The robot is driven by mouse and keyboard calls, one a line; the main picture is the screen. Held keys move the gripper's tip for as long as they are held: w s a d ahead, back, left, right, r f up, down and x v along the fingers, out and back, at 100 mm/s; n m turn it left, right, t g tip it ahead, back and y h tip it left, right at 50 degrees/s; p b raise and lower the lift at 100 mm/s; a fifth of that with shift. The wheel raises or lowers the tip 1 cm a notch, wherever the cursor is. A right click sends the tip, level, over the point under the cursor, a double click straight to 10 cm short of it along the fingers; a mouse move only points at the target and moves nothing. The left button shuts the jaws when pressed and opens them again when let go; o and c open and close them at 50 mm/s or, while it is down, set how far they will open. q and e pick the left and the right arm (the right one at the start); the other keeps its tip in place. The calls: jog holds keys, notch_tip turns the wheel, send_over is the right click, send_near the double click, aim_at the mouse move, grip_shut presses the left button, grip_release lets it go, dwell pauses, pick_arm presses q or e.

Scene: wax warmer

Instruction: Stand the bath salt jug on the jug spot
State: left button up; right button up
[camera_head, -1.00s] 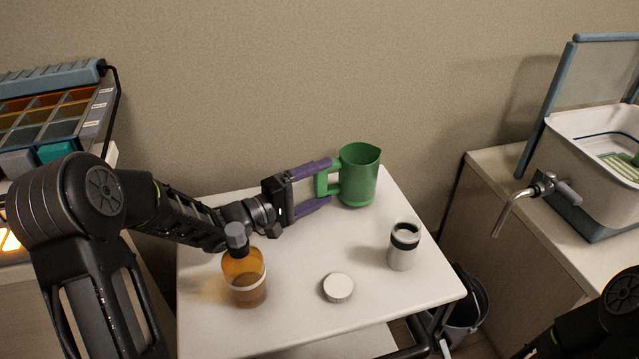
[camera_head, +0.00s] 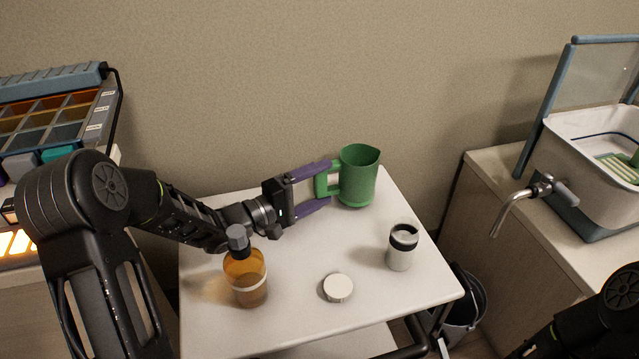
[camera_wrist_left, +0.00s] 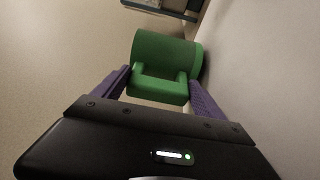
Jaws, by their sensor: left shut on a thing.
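The green jug (camera_head: 358,176) stands upright near the back right corner of the white table, its handle pointing left. My left gripper (camera_head: 328,188) has its purple fingers on either side of the handle and is shut on it. In the left wrist view the jug (camera_wrist_left: 166,52) shows beyond the fingers, with its handle between the fingers of my left gripper (camera_wrist_left: 160,88). I cannot make out a marked jug spot. Part of my right arm shows at the lower right, but its gripper is out of view.
The white table (camera_head: 300,255) also holds an amber bottle (camera_head: 246,280), a white lid (camera_head: 338,288) and a grey-and-black canister (camera_head: 402,248). A basin with a tap (camera_head: 530,195) stands on the right cabinet. A compartment rack (camera_head: 55,115) is at left. A bucket (camera_head: 465,305) is below right.

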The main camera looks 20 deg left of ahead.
pick_arm(q)
jog(key=shift+f+b, duration=0.35)
jog(key=shift+f, duration=0.25)
dwell(0.9)
jog(key=o, duration=2)
jog(key=shift+f, duration=0.2)
jog(key=shift+s, duration=0.15)
jog(key=shift+p+v, duration=1.3)
jog(key=shift+v, duration=1.95)
jog(key=shift+s+a, duration=0.4)
jog(key=shift+s, duration=0.05)
jog(key=shift+a, duration=0.1)
